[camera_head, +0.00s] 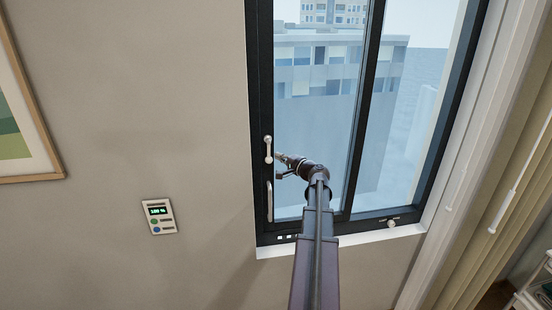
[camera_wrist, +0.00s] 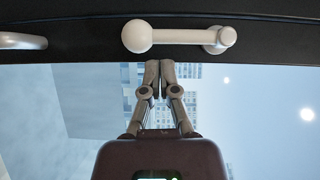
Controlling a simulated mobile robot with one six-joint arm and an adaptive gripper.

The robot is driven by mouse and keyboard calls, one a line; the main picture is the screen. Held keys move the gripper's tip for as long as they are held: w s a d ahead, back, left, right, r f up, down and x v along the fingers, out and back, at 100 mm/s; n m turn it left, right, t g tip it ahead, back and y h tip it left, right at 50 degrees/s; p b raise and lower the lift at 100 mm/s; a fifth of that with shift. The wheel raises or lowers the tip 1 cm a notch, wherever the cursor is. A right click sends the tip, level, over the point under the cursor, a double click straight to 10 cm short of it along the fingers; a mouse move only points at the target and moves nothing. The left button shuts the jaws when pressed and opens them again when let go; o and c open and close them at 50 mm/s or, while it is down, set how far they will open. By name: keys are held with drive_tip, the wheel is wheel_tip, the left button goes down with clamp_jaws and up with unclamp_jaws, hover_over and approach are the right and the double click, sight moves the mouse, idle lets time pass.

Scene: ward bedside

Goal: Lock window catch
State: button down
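The window catch (camera_head: 268,149) is a pale lever on the dark left upright of the window frame, standing roughly upright in the head view. In the wrist view the catch (camera_wrist: 180,37) lies across the picture, its round knob at the left and its pivot at the right. My gripper (camera_wrist: 159,68) has its two fingertips together with nothing visible between them. The tips are just below the lever near the knob end in the wrist view; I cannot tell whether they touch. In the head view my gripper (camera_head: 279,157) is just right of the catch.
A pale pull handle (camera_head: 269,200) is below the catch on the same upright; its end shows in the wrist view (camera_wrist: 22,41). A small knob (camera_head: 391,223) sits on the lower frame. A wall panel (camera_head: 159,216) and picture (camera_head: 22,130) are left; a curtain (camera_head: 500,170) is right.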

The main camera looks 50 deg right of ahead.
drive_tip(key=s, duration=1.2)
drive_tip(key=shift+d, duration=0.4)
drive_tip(key=w+a+f+n+g+y+b, duration=0.25)
drive_tip(key=w+a+f, duration=0.3)
drive_tip(key=a, duration=0.45)
drive_tip(key=w+a+f+n+g+y+b, duration=0.2)
drive_tip(key=w+a+f+n+g, duration=0.15)
drive_tip(key=a+f, duration=0.4)
drive_tip(key=w+a+f+n+g+y+b, duration=0.25)
drive_tip(key=w+a+f, duration=0.2)
drive_tip(key=a, duration=0.65)
drive_tip(key=s+a+f+n+g+h+b, duration=0.1)
drive_tip(key=s+a+f+n+g+b, duration=0.1)
drive_tip(key=a+f, duration=0.3)
drive_tip(key=s+a+f+n+g+h+b, duration=0.2)
drive_tip(key=a+f+n+g+b, duration=0.1)
drive_tip(key=a, duration=1)
drive_tip(key=s+a+f+n+g+h+b, duration=0.2)
drive_tip(key=s+a+f+n+g, duration=0.1)
drive_tip(key=a+f, duration=0.4)
drive_tip(key=shift+a+f+n+g+b, duration=0.2)
drive_tip(key=shift+a+n+g+b, duration=0.5)
drive_tip(key=shift+a, duration=0.75)
drive_tip(key=shift+p, duration=0.3)
